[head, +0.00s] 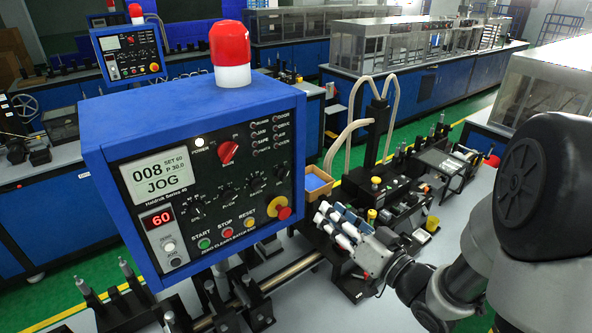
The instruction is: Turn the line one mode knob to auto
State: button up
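A blue control box (110,131) with a black front panel stands in the left half of the head view. A red knob (228,152) sits at its upper middle, its pointer slanting; its small labels are too small to read. The panel's display (158,177) reads JOG. My gripper (328,222) is to the right of the box's lower right corner, clear of the red knob in the picture. Its fingers point left and up. I cannot tell whether they are open or shut.
The panel also has several black dials, green START (204,243) and red STOP buttons, and a red emergency stop (283,212). A red lamp (230,45) tops the box. A similar box (128,52) stands behind. Bench machinery (378,190) lies near my gripper.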

aim_at(285, 179)
jog(key=x, duration=1.7)
jog(key=shift+s+a+p, duration=0.15)
jog(key=shift+p, duration=0.2)
jog(key=shift+c, duration=0.5)
jog(key=c, duration=0.6)
grip_shut()
